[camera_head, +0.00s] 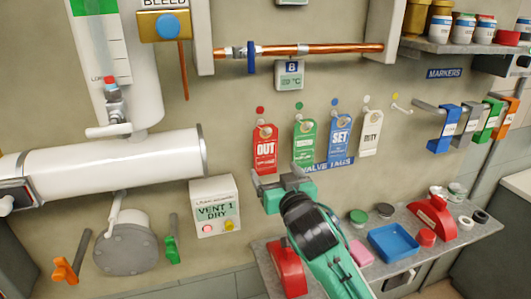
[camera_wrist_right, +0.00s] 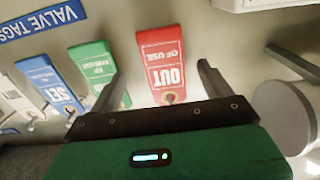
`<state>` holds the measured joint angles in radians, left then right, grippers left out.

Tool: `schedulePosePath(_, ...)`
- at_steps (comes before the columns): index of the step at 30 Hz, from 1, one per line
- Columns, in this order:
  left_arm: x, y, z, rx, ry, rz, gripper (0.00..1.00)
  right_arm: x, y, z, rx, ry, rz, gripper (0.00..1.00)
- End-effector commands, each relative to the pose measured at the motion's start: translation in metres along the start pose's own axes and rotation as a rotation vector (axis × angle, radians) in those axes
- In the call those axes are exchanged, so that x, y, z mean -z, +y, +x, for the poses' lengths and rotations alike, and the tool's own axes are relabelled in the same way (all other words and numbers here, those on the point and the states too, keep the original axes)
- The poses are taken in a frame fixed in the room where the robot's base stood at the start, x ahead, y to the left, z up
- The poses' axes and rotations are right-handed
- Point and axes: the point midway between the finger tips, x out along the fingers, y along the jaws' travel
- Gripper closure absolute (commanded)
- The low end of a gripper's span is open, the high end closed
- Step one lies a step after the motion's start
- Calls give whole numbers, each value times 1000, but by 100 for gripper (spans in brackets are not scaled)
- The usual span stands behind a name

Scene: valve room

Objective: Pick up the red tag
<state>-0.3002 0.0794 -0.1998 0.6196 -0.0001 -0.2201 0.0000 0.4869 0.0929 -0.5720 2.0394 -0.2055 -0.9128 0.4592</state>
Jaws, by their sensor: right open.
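The red tag (camera_head: 265,148), marked OUT, hangs on the wall at the left end of a row of tags. In the right wrist view the red tag (camera_wrist_right: 163,65) appears upside down, between the two fingers of my right gripper (camera_wrist_right: 161,72) and beyond them. My right gripper (camera_head: 281,178) is open and empty, near the red tag's lower end in the head view. I cannot tell how far its fingers are from the wall. My left gripper is not in view.
The green tag (camera_head: 304,141), blue tag (camera_head: 340,138) and white tag (camera_head: 371,132) hang to the right. The vent box (camera_head: 215,207) is on the wall at lower left. A shelf below holds a blue tray (camera_head: 393,243), red items and lids.

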Motion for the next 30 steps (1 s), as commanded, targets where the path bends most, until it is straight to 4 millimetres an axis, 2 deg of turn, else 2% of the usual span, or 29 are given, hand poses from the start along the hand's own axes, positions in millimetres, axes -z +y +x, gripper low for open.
schedulePosePath(5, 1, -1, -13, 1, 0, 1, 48, 3, -2, 13, -1, -1, -1, 18)
schedulePosePath(9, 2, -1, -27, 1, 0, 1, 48, 2, -4, 32, 0, -1, -1, 18)
schedulePosePath(13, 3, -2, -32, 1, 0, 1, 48, 0, -4, 46, -1, -1, 0, 18)
schedulePosePath(23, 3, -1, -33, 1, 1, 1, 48, -3, -5, 52, 0, 1, 0, 18)
schedulePosePath(26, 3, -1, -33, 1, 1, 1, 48, -3, -5, 52, 0, 1, 0, 34)
schedulePosePath(30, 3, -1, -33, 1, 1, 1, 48, -3, -4, 52, 0, 1, 0, 61)
